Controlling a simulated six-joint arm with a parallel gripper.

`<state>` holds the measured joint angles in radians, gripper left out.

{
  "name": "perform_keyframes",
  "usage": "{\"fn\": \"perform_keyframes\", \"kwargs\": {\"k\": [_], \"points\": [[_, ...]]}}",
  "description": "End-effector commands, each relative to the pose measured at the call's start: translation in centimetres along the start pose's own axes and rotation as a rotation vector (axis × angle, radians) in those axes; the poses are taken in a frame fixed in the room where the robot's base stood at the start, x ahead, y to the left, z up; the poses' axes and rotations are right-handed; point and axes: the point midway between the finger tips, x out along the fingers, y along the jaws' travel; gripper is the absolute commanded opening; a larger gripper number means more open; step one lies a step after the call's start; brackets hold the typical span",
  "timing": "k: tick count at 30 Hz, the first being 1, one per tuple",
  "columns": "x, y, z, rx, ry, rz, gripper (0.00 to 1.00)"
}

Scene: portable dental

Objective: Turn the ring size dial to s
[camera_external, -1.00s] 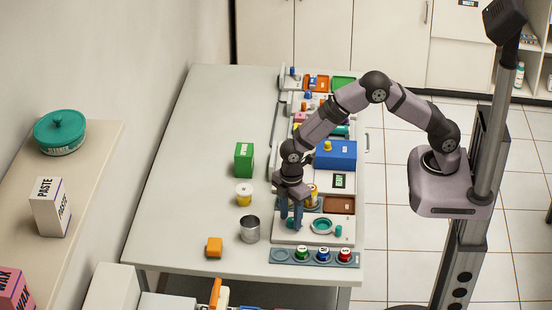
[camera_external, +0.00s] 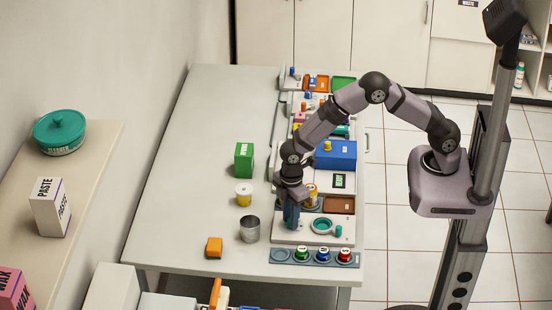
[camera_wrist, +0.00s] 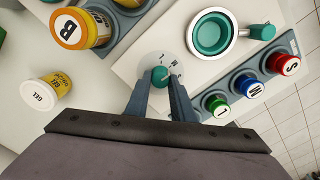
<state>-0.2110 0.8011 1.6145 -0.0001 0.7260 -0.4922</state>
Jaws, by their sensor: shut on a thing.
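The ring size dial (camera_wrist: 160,74) is a small teal knob on a pale round disc with small letters around it, set in a white panel. The letters are too small to read surely. My gripper (camera_wrist: 160,84) is shut on the dial, one finger on each side of the knob. In the external view my gripper (camera_external: 291,224) points down at the front left of the panel and hides the dial.
A teal ring cup (camera_wrist: 212,34) sits in the panel beside the dial. Red, blue and green lettered jars stand in a grey rack (camera_external: 278,256). A metal cup (camera_external: 249,230), a yellow gel jar (camera_wrist: 59,88) and an orange block (camera_external: 214,247) stand left on the table.

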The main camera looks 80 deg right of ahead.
Motion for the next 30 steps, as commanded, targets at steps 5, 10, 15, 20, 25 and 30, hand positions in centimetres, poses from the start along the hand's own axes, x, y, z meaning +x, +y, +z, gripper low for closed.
{"fn": "perform_keyframes", "kwargs": {"k": [5,10,15,20,25,30], "points": [[-0.03,0.06,-0.01,0.114,0.000,0.000,0.00],[-0.03,0.11,-0.01,0.253,0.000,0.000,0.00],[-0.04,0.16,0.00,0.391,0.000,0.000,0.00],[-0.06,0.20,0.02,0.499,0.000,0.000,0.00],[-0.07,0.23,0.02,0.582,0.001,0.000,0.00],[-0.09,0.25,0.03,0.627,0.001,0.000,0.00]]}}
